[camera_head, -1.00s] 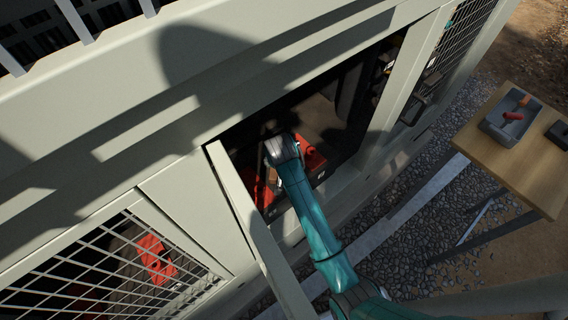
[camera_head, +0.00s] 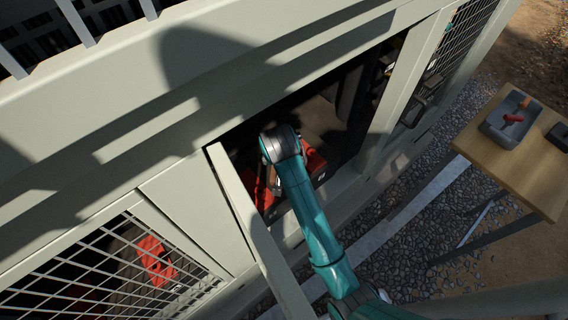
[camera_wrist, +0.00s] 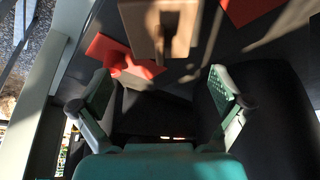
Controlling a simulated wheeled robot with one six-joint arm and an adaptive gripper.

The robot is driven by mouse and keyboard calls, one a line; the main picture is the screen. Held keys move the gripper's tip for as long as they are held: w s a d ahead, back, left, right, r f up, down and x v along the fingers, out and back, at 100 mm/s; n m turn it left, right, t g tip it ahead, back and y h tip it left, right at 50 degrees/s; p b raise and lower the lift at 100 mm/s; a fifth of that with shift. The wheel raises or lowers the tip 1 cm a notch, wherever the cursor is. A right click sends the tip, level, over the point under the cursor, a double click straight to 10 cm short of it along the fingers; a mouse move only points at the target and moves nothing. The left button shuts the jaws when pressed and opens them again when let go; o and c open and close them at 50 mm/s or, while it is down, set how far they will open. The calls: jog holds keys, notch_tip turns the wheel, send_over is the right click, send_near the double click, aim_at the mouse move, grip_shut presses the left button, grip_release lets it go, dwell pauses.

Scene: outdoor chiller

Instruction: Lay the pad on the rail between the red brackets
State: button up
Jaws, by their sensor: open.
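My gripper (camera_wrist: 159,80) is open in the wrist view, with nothing seen between its two green fingers. A brown block with a dark slot (camera_wrist: 175,35), which looks like the pad, lies just beyond the fingertips, apart from them. One red bracket (camera_wrist: 112,52) shows left of the block, and another red bracket (camera_wrist: 252,8) shows at the upper right. The dark surface under them may be the rail; I cannot tell its edges. In the head view a red bracket (camera_head: 314,158) shows beside my arm inside the open bay; my arm hides the gripper there.
The bay opening is framed by a pale cabinet (camera_head: 70,130) and an open door panel (camera_head: 250,225) left of my arm. A wooden table (camera_head: 520,165) with a grey tray (camera_head: 494,126) stands at the right. Gravel lies between.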

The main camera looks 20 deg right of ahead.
jog(key=shift+v, duration=1.85)
jog(key=s+d+f+n+t+y, duration=0.1)
jog(key=s+f+t, duration=0.15)
jog(key=s, duration=0.45)
jog(key=s+f+n+t, duration=0.1)
jog(key=s+f+n, duration=0.1)
jog(key=s+f, duration=0.3)
jog(key=s+d+f+n+t+y, duration=0.1)
jog(key=s+f+t, duration=0.15)
jog(key=s, duration=0.55)
jog(key=s+r+n+t, duration=0.1)
jog(key=s+r+t, duration=0.3)
jog(key=s+r, duration=1.2)
jog(key=s, duration=0.4)
jog(key=shift+a+t, duration=0.25)
jog(key=shift+t, duration=0.15)
